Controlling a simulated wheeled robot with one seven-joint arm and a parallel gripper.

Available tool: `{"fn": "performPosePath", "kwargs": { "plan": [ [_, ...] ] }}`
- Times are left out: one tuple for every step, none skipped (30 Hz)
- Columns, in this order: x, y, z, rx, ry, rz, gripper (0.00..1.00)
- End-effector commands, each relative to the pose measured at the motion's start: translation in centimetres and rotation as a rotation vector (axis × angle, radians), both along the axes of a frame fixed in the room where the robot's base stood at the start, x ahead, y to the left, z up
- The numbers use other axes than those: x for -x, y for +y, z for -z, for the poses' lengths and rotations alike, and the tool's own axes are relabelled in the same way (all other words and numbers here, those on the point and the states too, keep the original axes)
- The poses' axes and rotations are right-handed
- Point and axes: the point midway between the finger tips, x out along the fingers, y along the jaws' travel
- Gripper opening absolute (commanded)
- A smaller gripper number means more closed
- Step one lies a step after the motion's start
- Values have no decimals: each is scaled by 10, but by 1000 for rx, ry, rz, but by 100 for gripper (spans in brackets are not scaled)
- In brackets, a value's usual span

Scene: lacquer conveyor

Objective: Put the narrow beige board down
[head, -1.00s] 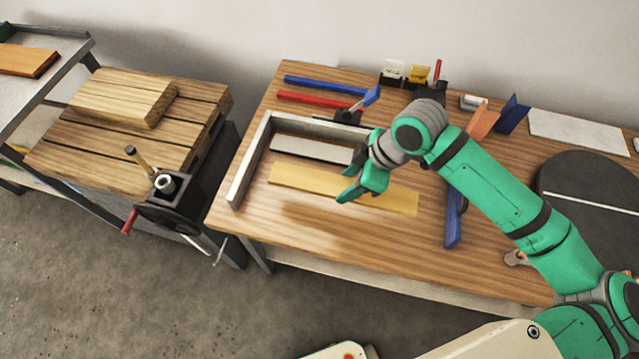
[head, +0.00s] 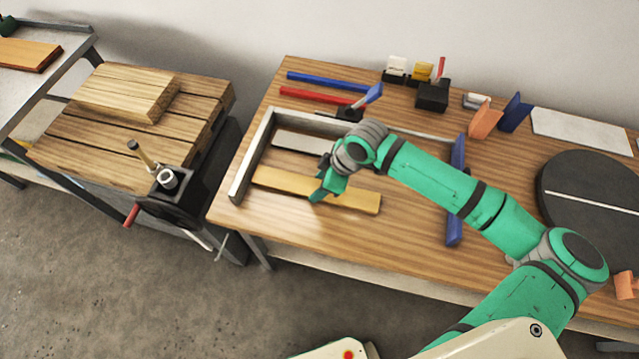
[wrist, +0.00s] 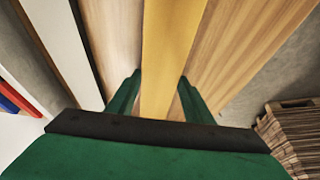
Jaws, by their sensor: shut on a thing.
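The narrow beige board (head: 285,185) lies lengthwise across the left part of the wooden workbench, its left end close to the grey left rail (head: 250,160). My gripper (head: 322,192) is shut on it around its middle, from above. In the wrist view the board (wrist: 168,60) runs between the two fingers (wrist: 155,88). The board looks level and at or very near the bench top; I cannot tell whether it touches. Part of it is hidden behind my fingers.
A pale grey board (head: 300,142) lies behind the beige one, parallel, with a gap. Blue and red bars (head: 310,97) lie farther back. The bench front is clear.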

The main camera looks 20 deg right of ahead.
Motion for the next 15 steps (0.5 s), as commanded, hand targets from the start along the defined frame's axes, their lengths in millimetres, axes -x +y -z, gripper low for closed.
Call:
{"fn": "performPosePath", "kwargs": {
  "plan": [
    [0,0,1,-1,-1,0,17],
    [0,0,1,0,-2,-1,17],
    [0,0,1,0,-2,-1,17],
    [0,0,1,0,-2,-1,17],
    [0,0,1,0,-2,-1,17],
    [0,0,1,0,-2,-1,17],
    [0,0,1,0,-2,-1,17],
    [0,0,1,-1,-1,-1,17],
    [0,0,2,-1,-1,-1,17],
    [0,1,3,-1,-1,-1,17],
    [0,1,4,-1,-1,-1,17],
    [0,0,4,-1,-1,-1,56],
    [0,0,4,-1,-1,-1,63],
    [0,0,4,-1,-1,-1,65],
    [0,0,4,-1,-1,-1,65]
  ]
}}
